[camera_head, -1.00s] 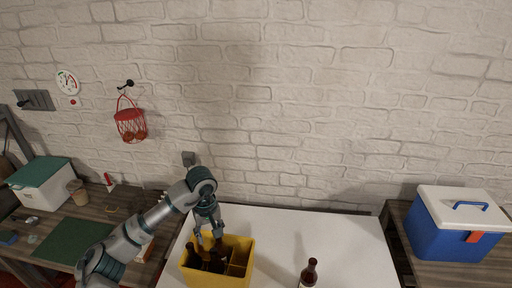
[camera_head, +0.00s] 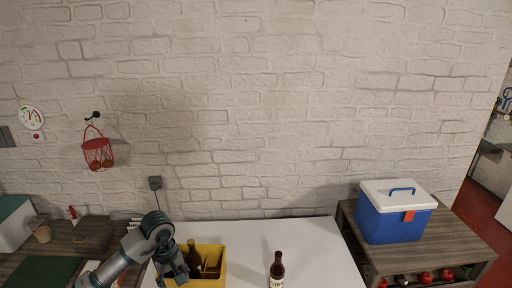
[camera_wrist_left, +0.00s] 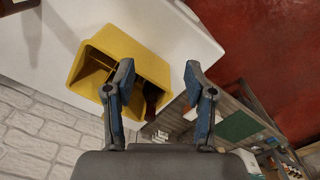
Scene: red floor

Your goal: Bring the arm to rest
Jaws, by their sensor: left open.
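My left gripper (camera_wrist_left: 160,85) is open and empty in the left wrist view, its two fingers spread apart. In the head view my left arm comes in from the lower left, and the left gripper (camera_head: 172,272) hangs at the left side of a yellow crate (camera_head: 218,268). The crate (camera_wrist_left: 143,57) also shows in the wrist view, partly behind one finger, with brown bottles inside. In the head view a brown bottle (camera_head: 195,258) stands in a crate compartment. My right gripper is not in view.
The crate stands on a white table (camera_head: 305,245). Another brown bottle (camera_head: 278,268) stands alone to its right. A blue cooler (camera_head: 392,222) with a white lid sits on a wooden table at right. A red basket (camera_head: 98,153) hangs on the brick wall.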

